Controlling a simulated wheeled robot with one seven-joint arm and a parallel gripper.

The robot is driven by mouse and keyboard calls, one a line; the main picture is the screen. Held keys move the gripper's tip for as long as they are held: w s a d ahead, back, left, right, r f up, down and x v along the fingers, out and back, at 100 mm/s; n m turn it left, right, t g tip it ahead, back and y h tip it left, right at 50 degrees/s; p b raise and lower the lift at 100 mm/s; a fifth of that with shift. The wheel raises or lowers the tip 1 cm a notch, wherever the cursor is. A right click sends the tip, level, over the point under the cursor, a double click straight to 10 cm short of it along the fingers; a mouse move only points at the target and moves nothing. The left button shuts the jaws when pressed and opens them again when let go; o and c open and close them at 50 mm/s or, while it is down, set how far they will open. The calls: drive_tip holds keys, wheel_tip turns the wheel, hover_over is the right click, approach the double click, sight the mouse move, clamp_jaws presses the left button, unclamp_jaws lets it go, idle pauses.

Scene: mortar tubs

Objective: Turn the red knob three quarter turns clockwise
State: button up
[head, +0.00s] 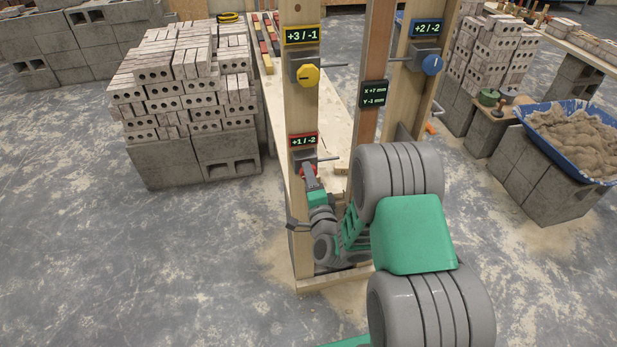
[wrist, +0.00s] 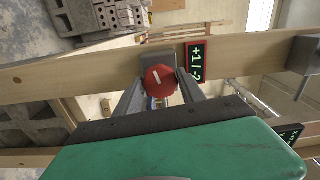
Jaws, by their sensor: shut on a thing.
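The red knob (wrist: 160,80) sits on a grey block on a wooden post, with a white pointer line on its face. In the wrist view my gripper (wrist: 160,88) has a finger on each side of the knob and is shut on it. In the head view the knob (head: 303,171) is mostly hidden behind my gripper (head: 308,172). A red-framed display (head: 303,141) above the knob reads +1 / -2.
A yellow knob (head: 308,75) with a +3 / -1 display is higher on the same post. A blue knob (head: 432,64) with a +2 / -2 display is on the right post. A dark display (head: 374,95) reads X +7 mm, Y -1 mm. Bricks (head: 190,85) stand left.

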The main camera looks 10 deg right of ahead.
drive_tip(key=shift+m, duration=1.4)
drive_tip(key=o, duration=1.4)
drive_tip(key=s+b, duration=0.4)
drive_tip(key=s, duration=0.3)
drive_tip(key=shift+s+b, duration=0.4)
